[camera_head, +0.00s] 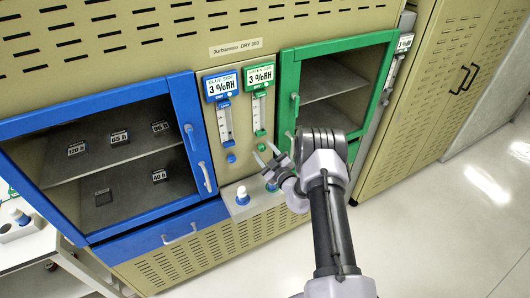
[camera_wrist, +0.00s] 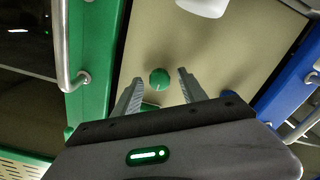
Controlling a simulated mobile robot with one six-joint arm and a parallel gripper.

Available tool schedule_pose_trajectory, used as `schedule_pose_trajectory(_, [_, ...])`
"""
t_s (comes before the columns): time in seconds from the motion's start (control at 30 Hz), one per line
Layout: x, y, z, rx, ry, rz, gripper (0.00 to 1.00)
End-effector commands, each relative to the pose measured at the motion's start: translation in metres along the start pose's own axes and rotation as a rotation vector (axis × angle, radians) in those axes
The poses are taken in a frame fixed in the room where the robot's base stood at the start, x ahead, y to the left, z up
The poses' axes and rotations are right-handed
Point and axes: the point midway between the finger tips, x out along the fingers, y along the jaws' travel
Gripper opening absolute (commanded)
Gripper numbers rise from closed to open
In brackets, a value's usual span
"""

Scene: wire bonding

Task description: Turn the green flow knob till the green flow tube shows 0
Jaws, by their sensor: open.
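The green flow knob (camera_wrist: 159,78) is a small round knob with a pale line on its face, on the beige panel. In the wrist view it appears between the two fingertips of my gripper (camera_wrist: 160,75), which are open with gaps on both sides. In the head view my gripper (camera_head: 266,153) is in front of the lower end of the green side, and its fingers hide part of the knob area. The green flow tube (camera_head: 259,112) stands upright above, under the green display (camera_head: 260,75) reading 3 %RH. The tube's level is too small to read.
The blue flow tube (camera_head: 225,121) and blue knob (camera_head: 231,158) are left of the green ones. The green door (camera_head: 289,105) with its handle is close on the right. The blue-framed door (camera_head: 190,130) is at left.

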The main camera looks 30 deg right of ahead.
Motion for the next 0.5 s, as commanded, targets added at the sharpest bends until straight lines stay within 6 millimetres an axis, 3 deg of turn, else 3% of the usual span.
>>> schedule_pose_trajectory(0.17, [-0.018,0.001,-0.001,0.000,-0.002,0.000,0.49])
schedule_pose_trajectory(0.5, [-0.125,0.001,0.000,0.005,-0.006,0.002,0.49])
